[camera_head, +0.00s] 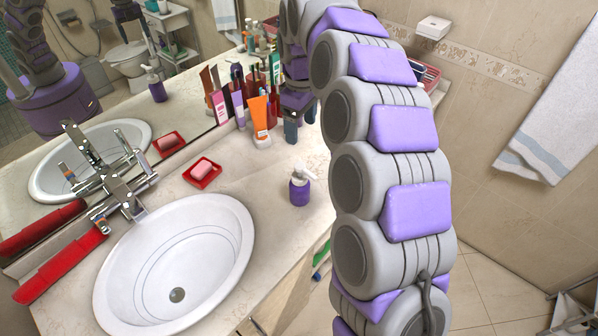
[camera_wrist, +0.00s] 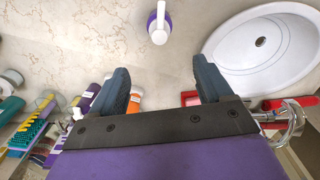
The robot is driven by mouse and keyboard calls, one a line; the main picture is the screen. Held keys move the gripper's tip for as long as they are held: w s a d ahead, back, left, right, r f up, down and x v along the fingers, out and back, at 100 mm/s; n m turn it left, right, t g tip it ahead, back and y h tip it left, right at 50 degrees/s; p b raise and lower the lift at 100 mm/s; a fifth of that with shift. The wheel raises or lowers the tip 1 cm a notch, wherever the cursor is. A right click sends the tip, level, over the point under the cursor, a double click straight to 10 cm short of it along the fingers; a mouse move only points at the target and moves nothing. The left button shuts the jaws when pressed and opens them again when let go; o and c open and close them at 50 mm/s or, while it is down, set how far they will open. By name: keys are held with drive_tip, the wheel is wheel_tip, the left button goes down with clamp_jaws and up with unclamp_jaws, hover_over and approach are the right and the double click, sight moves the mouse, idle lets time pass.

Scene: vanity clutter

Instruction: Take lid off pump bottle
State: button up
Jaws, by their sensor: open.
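The pump bottle (camera_head: 299,191) stands upright on the vanity counter, right of the sink. It is purple with a white pump lid (camera_head: 304,170), which sits on its top. In the wrist view the bottle (camera_wrist: 151,22) shows from above at the top middle, with the white pump lid (camera_wrist: 159,30) over it. My gripper (camera_wrist: 162,80) is open and empty, its two dark fingers spread apart. The bottle lies ahead of the fingertips and apart from them.
The white sink (camera_head: 175,265) with a chrome faucet (camera_head: 122,185) is at left. A red soap dish (camera_head: 203,173) sits between sink and toiletries. An orange tube (camera_head: 260,117) and several other tubes stand along the mirror. The counter around the bottle is clear.

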sight(299, 165)
drive_tip(key=f, duration=0.4)
drive_tip(key=f+b, duration=0.1)
drive_tip(key=f, duration=0.3)
drive_tip(key=f+b, duration=0.1)
drive_tip(key=f, duration=0.3)
drive_tip(key=shift+w+a+f, duration=0.15)
drive_tip(key=shift+w, duration=0.2)
drive_tip(key=shift+s+a+f+b, duration=0.1)
drive_tip(key=shift+f+b, duration=0.35)
drive_tip(key=shift+f, duration=0.9)
drive_tip(key=shift+s+f+b, duration=0.1)
drive_tip(key=shift+f+b, duration=0.3)
drive_tip(key=shift+f, duration=0.9)
drive_tip(key=shift+c, duration=0.3)
drive_tip(key=c, duration=1.1)
